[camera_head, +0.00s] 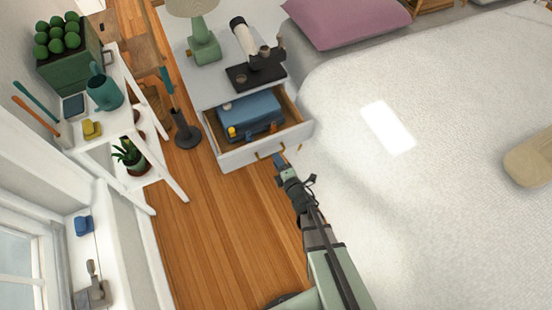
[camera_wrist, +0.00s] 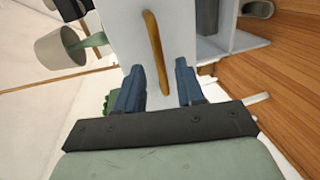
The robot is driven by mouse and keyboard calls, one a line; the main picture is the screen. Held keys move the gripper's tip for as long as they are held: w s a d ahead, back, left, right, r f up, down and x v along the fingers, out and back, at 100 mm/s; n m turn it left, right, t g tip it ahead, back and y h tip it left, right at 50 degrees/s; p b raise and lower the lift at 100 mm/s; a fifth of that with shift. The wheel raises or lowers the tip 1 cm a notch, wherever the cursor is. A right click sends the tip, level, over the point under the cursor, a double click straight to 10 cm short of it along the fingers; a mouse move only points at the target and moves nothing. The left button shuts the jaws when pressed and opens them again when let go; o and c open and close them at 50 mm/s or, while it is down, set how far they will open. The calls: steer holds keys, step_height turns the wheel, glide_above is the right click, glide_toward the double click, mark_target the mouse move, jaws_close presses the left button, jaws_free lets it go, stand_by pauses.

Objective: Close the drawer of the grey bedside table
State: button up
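The grey bedside table (camera_head: 203,92) stands beside the bed, and its drawer (camera_head: 238,158) is pulled open. A blue case and small items, one yellow, lie inside the drawer. The brass handle (camera_head: 268,151) is on the drawer front; it also shows in the wrist view (camera_wrist: 155,48), lengthwise between the lines of my fingers. My gripper (camera_head: 280,161) is just in front of the drawer front, near the handle's right end. In the wrist view my two blue fingers (camera_wrist: 159,85) are apart with nothing held. I cannot tell whether they touch the drawer.
A green lamp (camera_head: 204,45) and a telescope-like device (camera_head: 250,55) stand on the table top. The bed (camera_head: 420,210) lies close on the right. A white shelf (camera_head: 125,130) with plants stands at left. Wooden floor (camera_head: 205,225) in front of the drawer is clear.

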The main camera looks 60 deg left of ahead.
steer(key=shift+x, duration=1)
jaws_close()
